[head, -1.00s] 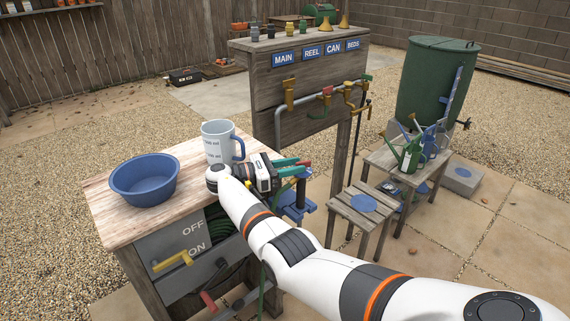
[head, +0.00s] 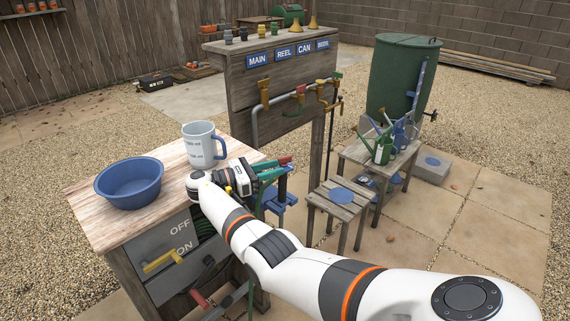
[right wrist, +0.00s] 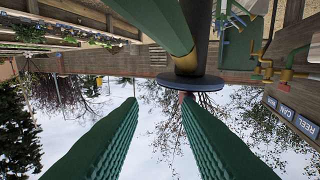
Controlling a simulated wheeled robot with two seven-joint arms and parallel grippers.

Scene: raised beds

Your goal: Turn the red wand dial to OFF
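A small red part (head: 286,160), which may be the wand dial, shows just past my right gripper (head: 272,170) at the right end of the wooden bench. In the right wrist view, the two green ridged fingers of my right gripper (right wrist: 160,100) are apart, with sky between them. A green tube (right wrist: 155,25) runs into a dark cylinder with a flat dark disc (right wrist: 180,82) beyond the tips. The dial's marks are hidden. My left gripper is out of view.
A blue bowl (head: 130,183) and a white mug (head: 202,145) stand on the bench (head: 165,212). Below are OFF and ON labels by a yellow lever (head: 162,261). A blue stand (head: 281,197) is beside my gripper. Slatted stools (head: 333,209) and a tap board (head: 275,90) stand beyond.

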